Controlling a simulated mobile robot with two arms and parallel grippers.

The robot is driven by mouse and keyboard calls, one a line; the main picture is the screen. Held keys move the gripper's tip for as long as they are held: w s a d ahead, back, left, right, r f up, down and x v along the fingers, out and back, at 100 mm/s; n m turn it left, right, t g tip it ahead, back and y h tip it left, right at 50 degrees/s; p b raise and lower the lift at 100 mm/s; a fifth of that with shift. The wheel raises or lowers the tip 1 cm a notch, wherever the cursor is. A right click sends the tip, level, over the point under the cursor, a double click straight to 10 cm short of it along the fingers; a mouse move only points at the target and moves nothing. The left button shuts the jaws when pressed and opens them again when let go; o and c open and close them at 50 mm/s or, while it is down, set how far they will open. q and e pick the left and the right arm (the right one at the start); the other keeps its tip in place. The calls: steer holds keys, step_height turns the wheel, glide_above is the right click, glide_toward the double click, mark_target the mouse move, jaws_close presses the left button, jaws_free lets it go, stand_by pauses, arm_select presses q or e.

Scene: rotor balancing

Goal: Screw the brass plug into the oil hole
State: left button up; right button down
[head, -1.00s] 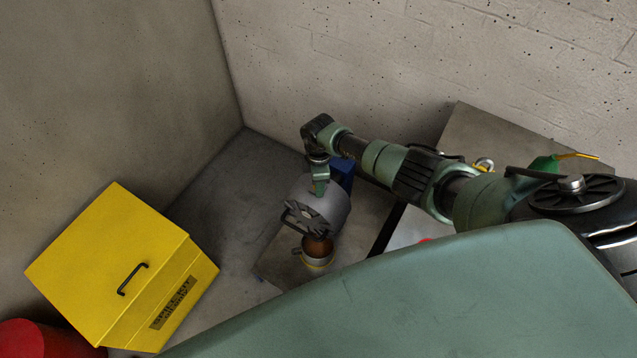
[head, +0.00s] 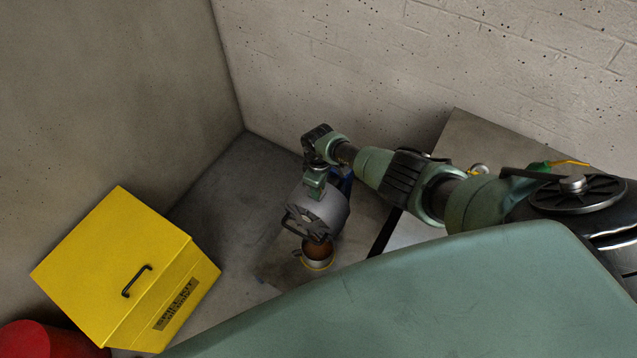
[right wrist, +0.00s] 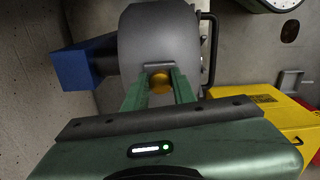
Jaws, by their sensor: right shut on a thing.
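The brass plug (right wrist: 160,81) shows in the right wrist view as a small round golden piece between the two green fingers. My right gripper (right wrist: 160,85) is shut on it, right in front of the grey cylindrical housing (right wrist: 155,40). I cannot tell whether the plug touches the housing or sits in its hole. In the head view my right gripper (head: 315,188) points down at the top of the grey housing (head: 325,212), and the plug is hidden there. The oil hole is not visible in either view. My left gripper is not in view.
A brown-filled cup (head: 318,257) stands just in front of the housing. A blue block (right wrist: 88,62) is beside the housing. A yellow box with a black handle (head: 125,260) stands at the left, near a red drum (head: 38,342). Walls close off the back and left.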

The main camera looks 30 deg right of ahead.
steer(key=c, duration=1.1)
jaws_free()
steer(key=shift+s+d+f+b, duration=0.2)
steer(key=shift+f+b, duration=0.1)
steer(key=shift+f, duration=0.1)
steer(key=shift+a, duration=0.3)
steer(key=shift+c, duration=0.7)
steer(key=shift+a+r, duration=0.1)
steer(key=r+p, duration=0.4)
steer(key=p, duration=0.1)
steer(key=shift+w+r, duration=0.3)
steer(key=shift+d+r, duration=0.25)
steer(key=shift+r, duration=0.55)
